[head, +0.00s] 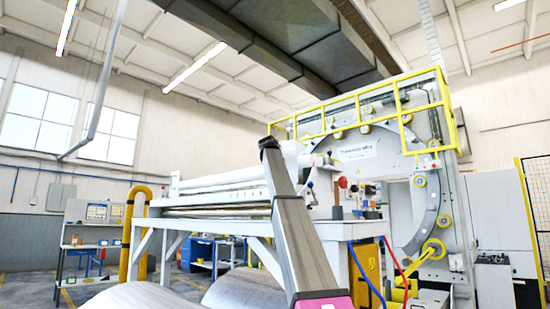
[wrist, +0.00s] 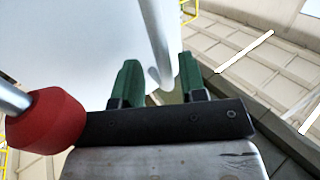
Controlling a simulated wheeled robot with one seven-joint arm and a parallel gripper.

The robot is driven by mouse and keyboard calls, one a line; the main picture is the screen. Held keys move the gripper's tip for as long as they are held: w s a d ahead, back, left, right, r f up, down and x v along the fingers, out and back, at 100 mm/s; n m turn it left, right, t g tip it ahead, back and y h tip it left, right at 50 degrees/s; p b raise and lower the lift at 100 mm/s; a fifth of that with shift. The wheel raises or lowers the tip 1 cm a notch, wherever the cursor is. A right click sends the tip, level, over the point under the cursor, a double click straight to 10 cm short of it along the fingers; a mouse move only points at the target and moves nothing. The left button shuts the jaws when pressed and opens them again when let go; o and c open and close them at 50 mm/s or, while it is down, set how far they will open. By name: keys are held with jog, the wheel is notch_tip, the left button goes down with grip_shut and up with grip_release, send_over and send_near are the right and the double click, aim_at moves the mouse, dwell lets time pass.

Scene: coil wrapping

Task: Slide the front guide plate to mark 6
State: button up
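In the wrist view my gripper (wrist: 159,60) has two green fingers standing apart. A pale grey rod (wrist: 158,35) runs down between them, with its rounded lower end near the finger bases. I see gaps beside the rod and no clear contact. A large smooth white surface (wrist: 60,45) fills the upper left; I cannot tell whether it is the front guide plate. In the head view my arm reaches up in front of the wrapping machine (head: 408,200), and its end is hard to make out there. No scale or mark 6 is readable.
A red knob on a metal shaft (wrist: 45,120) is close to the left of my gripper. In the head view, a white roller table (head: 215,198) stands left of the machine. A small red knob (head: 343,182) sits above the bench. Blue and red hoses hang at the front.

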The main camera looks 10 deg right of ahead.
jog(key=v, duration=0.9)
jog(key=shift+s, duration=0.15)
